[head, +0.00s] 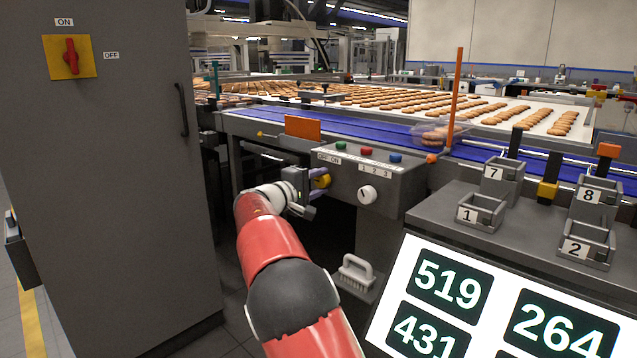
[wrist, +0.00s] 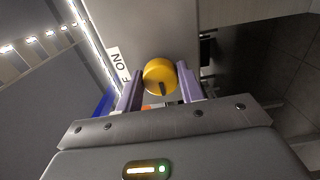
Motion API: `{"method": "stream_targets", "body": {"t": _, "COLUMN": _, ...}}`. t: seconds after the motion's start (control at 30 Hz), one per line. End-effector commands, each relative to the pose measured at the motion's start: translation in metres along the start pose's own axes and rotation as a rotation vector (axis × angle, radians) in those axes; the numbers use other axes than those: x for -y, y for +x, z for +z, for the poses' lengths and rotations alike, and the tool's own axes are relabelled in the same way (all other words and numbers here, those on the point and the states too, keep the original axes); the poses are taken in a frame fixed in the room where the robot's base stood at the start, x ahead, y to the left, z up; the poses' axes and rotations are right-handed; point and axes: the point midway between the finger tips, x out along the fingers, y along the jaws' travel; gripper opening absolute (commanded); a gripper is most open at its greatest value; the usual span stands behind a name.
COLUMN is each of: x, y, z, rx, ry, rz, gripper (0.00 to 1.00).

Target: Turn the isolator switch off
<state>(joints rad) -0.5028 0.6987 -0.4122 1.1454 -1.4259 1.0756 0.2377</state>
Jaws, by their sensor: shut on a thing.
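The isolator switch (head: 71,57), a red handle on a yellow plate, is on the grey cabinet at the left of the head view. Its handle stands upright, towards the ON label (head: 64,22); the OFF label (head: 111,55) is to its right. My gripper (head: 319,182) is well away from it, at the control box. Its purple fingers are shut on a round yellow knob (wrist: 160,75) on that box, under a small OFF/ON label (head: 329,159). The knob's dark mark points down in the wrist view. The fingers hide part of the knob in the head view.
The control box (head: 398,190) also carries green, red and blue buttons and a white dial (head: 367,194). The cabinet handle (head: 182,110) juts out right of the switch. A brush (head: 355,272) lies below. Numbered holders (head: 480,212) and a number display (head: 480,310) stand at right.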

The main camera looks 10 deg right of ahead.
Motion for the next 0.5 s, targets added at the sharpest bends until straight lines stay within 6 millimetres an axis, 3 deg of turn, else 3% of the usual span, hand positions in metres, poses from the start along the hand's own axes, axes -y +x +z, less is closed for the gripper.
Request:
{"method": "stream_targets", "body": {"t": 0.2, "x": -0.0003, "y": -0.0006, "z": -0.0011, "rx": -0.004, "ry": 0.0, "rz": 0.001, "gripper": 0.15}}
{"method": "stream_targets", "body": {"t": 0.23, "x": -0.0003, "y": -0.0006, "z": -0.0011, "rx": -0.004, "ry": 0.0, "rz": 0.001, "gripper": 0.42}}
{"method": "stream_targets", "body": {"t": 0.37, "x": -0.0002, "y": -0.0005, "z": -0.0008, "rx": -0.003, "ry": 0.0, "rz": 0.001, "gripper": 0.59}}
{"method": "stream_targets", "body": {"t": 0.5, "x": 0.0, "y": -0.0003, "z": -0.0005, "rx": -0.001, "ry": 0.0, "rz": 0.0, "gripper": 0.59}}
